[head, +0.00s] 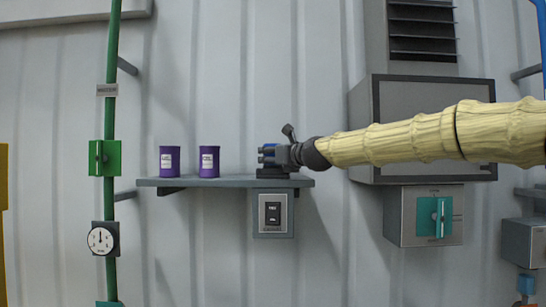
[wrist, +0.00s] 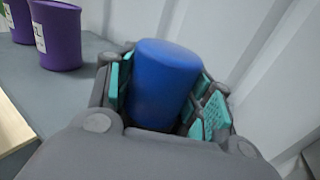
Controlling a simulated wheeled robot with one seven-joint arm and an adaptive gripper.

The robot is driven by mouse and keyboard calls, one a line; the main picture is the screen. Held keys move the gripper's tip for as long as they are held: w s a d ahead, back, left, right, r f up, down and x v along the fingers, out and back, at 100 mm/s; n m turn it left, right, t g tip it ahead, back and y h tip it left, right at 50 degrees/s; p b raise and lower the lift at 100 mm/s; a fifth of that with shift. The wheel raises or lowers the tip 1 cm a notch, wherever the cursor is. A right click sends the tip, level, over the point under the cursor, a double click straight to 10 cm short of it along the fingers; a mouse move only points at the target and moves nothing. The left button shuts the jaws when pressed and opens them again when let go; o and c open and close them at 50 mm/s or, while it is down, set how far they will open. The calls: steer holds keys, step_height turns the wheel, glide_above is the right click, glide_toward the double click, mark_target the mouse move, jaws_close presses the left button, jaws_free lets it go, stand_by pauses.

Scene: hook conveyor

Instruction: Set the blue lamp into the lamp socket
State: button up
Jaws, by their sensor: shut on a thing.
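The blue lamp (wrist: 165,80) is a smooth blue cylinder, and it stands between the teal-padded fingers of my gripper (wrist: 168,95) in the wrist view. My gripper is shut on it. In the head view my gripper (head: 268,154) is at the right end of the shelf, with only bits of blue showing among its fingers. A dark block (head: 272,173), which looks like the lamp socket, sits on the shelf right below the gripper. The lamp's lower end is hidden, so I cannot tell whether it touches or sits in the socket.
Two purple cans (head: 170,160) (head: 209,161) with white labels stand on the grey shelf (head: 225,182), left of my gripper. A switch box (head: 272,214) hangs under the shelf. A grey cabinet (head: 422,120) is at the right, and a green pipe (head: 111,60) at the left.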

steer(key=shift+f, duration=0.45)
stand_by(0.4)
steer(key=o, duration=1.2)
steer(key=shift+r, duration=0.1)
